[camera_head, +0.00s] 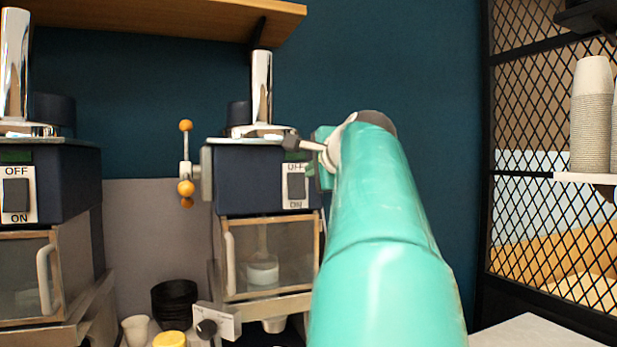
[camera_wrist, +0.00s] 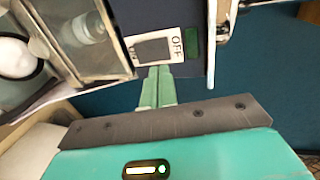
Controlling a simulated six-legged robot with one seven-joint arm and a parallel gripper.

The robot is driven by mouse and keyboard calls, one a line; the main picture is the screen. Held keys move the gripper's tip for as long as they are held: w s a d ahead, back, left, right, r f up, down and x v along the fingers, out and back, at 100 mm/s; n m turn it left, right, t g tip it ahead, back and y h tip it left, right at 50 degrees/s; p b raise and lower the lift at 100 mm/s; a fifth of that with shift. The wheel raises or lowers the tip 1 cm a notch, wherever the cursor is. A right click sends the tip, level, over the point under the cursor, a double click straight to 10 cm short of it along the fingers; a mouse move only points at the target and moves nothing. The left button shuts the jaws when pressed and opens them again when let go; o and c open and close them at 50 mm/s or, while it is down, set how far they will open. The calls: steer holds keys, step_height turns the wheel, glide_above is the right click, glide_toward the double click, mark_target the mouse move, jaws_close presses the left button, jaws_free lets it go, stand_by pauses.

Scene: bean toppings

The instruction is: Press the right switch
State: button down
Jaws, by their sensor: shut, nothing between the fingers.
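The right switch (camera_head: 296,186) is a dark rocker on a white ON/OFF plate on the front of the right blue machine (camera_head: 248,180). It also shows in the wrist view (camera_wrist: 153,50), close beyond the fingertips. In the head view my arm hides most of the gripper, right of the switch.
A glass-fronted compartment (camera_head: 270,258) lies below. A similar machine with its own switch (camera_head: 16,195) stands at left. A mesh partition (camera_head: 545,120) and stacked cups (camera_head: 591,115) are at right.

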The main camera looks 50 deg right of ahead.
steer(key=r+v, duration=0.1)
steer(key=v, duration=0.5)
steer(key=shift+r, duration=0.3)
steer(key=shift+a, duration=0.15)
